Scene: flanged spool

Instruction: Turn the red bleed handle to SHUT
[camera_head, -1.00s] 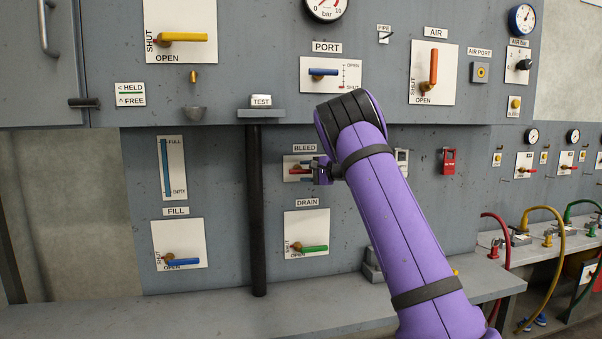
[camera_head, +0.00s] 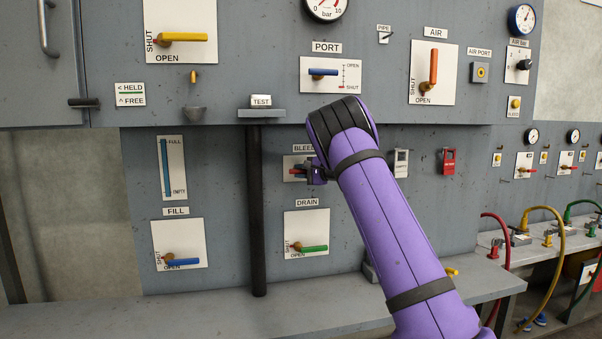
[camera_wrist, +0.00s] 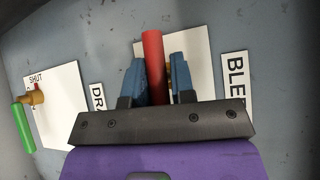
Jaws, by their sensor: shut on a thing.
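The red bleed handle (camera_wrist: 153,62) sits between the two blue fingers of my gripper (camera_wrist: 160,75) in the wrist view, and the gripper is shut on it. In the head view my gripper (camera_head: 309,171) is at the white BLEED plate (camera_head: 289,163), below the BLEED label (camera_head: 302,148). There the handle (camera_head: 299,171) lies roughly level, pointing right into the gripper. Its SHUT and OPEN marks are hidden or too small to read. My purple arm covers the area right of the plate.
The DRAIN plate with a green handle (camera_head: 314,249) is just below. A dark vertical pipe (camera_head: 256,210) stands to the left. A bench (camera_head: 220,310) runs along the bottom.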

